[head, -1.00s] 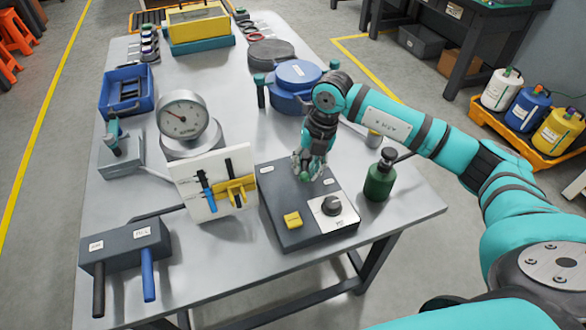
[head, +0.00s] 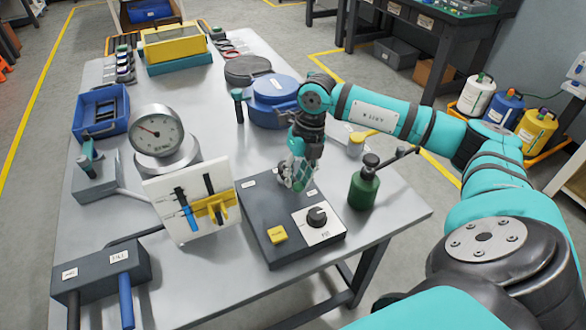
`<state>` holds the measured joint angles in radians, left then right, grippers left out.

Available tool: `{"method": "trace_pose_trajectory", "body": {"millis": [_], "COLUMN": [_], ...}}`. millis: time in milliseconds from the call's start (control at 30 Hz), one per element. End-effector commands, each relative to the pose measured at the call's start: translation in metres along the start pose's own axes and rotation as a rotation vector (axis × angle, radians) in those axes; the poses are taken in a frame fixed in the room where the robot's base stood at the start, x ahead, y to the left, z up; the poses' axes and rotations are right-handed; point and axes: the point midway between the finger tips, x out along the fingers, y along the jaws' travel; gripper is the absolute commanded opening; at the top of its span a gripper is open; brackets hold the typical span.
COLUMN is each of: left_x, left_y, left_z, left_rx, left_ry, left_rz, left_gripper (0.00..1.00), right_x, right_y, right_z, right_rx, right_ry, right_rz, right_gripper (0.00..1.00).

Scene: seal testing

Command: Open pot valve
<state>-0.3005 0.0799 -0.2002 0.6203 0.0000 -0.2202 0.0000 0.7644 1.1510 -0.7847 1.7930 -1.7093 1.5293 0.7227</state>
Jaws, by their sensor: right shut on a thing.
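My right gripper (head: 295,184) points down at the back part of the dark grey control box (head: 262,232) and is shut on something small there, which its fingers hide. A blue round pot (head: 273,88) with a lid stands behind the gripper. A dark upright handle with a teal top (head: 238,104) stands at the pot's left side. A small yellow-topped fitting (head: 362,136) sits to the pot's right, partly behind my forearm. I cannot tell which part is the pot valve. My left gripper is out of view.
The box carries a yellow button (head: 278,234) and a black knob (head: 317,215). A green bottle (head: 364,186) stands close to its right. A round gauge (head: 156,131) and a white panel with sliders (head: 188,205) are at left. The table's front right corner is clear.

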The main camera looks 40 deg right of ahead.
Motion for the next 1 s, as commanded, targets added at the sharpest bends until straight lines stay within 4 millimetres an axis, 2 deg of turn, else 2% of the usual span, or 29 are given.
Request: {"method": "trace_pose_trajectory", "body": {"millis": [167,200,300,533,667,767,1000], "left_x": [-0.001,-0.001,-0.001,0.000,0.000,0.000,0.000], "left_y": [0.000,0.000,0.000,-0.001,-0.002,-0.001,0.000], "left_z": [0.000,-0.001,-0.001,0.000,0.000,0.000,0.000], "left_rx": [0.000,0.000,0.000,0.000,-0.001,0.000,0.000], "left_ry": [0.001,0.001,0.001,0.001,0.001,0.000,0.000], "left_rz": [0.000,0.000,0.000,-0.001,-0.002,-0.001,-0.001], "left_gripper": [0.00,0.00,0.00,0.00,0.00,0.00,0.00], "right_x": [-0.003,-0.003,-0.003,-0.002,-0.009,-0.025,-0.077], "right_y": [0.001,0.001,0.000,0.000,0.000,0.000,0.000], "right_z": [0.002,0.002,0.002,0.001,0.001,0.002,0.001], "right_rx": [0.001,0.001,0.001,0.001,0.002,0.001,0.001], "right_ry": [-0.008,-0.008,-0.006,-0.003,-0.005,-0.008,-0.008], "right_rz": [0.002,0.002,0.001,0.000,0.000,0.001,0.001], "right_gripper": [0.00,0.25,0.36,0.36,0.36,0.36,0.36]}}
